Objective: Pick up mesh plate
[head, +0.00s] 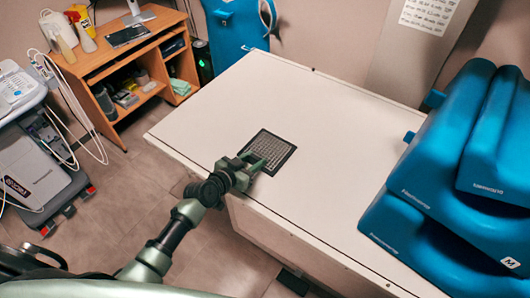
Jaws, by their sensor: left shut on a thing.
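The mesh plate (270,150) is a dark square with a fine grid in its middle. It is at or just above the white table top (330,110), near the table's left front edge; I cannot tell whether it touches the top. My left gripper (254,164) reaches in from the lower left and is shut on the plate's near left side, hiding that edge. My right gripper is not in view.
Large blue cushions (450,180) are stacked on the table's right side. A wooden desk (130,60) with bottles and a tablet stands at the back left. A grey medical machine (40,150) is at the far left. The table middle is clear.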

